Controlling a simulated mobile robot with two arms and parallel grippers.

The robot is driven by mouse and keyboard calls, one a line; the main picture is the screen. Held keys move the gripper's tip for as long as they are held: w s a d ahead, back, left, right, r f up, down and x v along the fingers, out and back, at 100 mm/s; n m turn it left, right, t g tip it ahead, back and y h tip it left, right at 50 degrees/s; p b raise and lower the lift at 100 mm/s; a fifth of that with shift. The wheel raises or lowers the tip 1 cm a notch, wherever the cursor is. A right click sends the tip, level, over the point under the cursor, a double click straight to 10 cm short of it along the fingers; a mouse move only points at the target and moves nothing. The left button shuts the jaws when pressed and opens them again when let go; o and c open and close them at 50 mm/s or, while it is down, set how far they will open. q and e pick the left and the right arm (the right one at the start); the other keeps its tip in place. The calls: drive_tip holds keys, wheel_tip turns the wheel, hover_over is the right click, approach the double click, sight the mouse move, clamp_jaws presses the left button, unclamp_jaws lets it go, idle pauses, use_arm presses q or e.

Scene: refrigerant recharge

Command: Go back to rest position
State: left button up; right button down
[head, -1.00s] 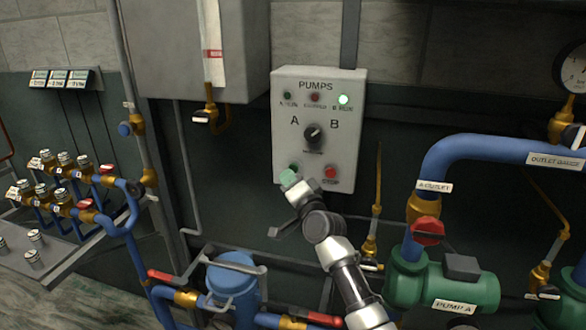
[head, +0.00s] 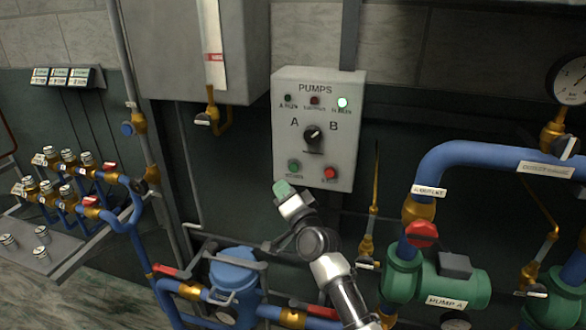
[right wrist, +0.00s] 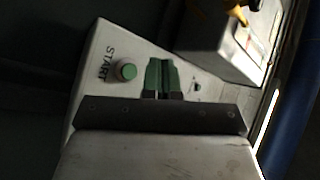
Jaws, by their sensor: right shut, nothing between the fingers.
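My right gripper (head: 281,188) is shut and empty, with its green fingertips together. The same green button (head: 293,166) shows uncovered in the head view. My left gripper is not in view.
The panel has a selector knob (head: 312,134), a red button (head: 330,173) and a lit green lamp (head: 342,103). A blue strainer body (head: 234,278) and green pump A (head: 440,283) flank my right arm. Several brass valves (head: 68,156) stand at left.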

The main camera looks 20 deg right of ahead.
idle(0.3)
drive_tip(key=s+f+n+g+h, duration=0.1)
drive_tip(key=s+f+n+g, duration=0.15)
drive_tip(key=s+f, duration=0.75)
drive_tip(key=s+d+f+n+g, duration=0.1)
drive_tip(key=s+f+g, duration=0.25)
drive_tip(key=f, duration=1.55)
drive_tip(key=s+f+n+g+h, duration=0.15)
drive_tip(key=s+f+g, duration=0.3)
drive_tip(key=f, duration=0.95)
drive_tip(key=s+d+f+n+g, duration=0.1)
drive_tip(key=s+f, duration=0.5)
drive_tip(key=s, duration=0.7)
drive_tip(key=s+d+f+n+g, duration=0.1)
drive_tip(key=s+f+n+g, duration=0.2)
drive_tip(key=s, duration=1.1)
drive_tip(key=s+d+f+n+g+h, duration=0.1)
drive_tip(key=s+d+f+n+g, duration=0.1)
drive_tip(key=s+f, duration=0.8)
drive_tip(key=s+n+g, duration=0.1)
drive_tip(key=s+g, duration=0.1)
drive_tip(key=s, duration=0.2)
drive_tip(key=shift+s+g, duration=0.2)
drive_tip(key=shift+g, duration=0.15)
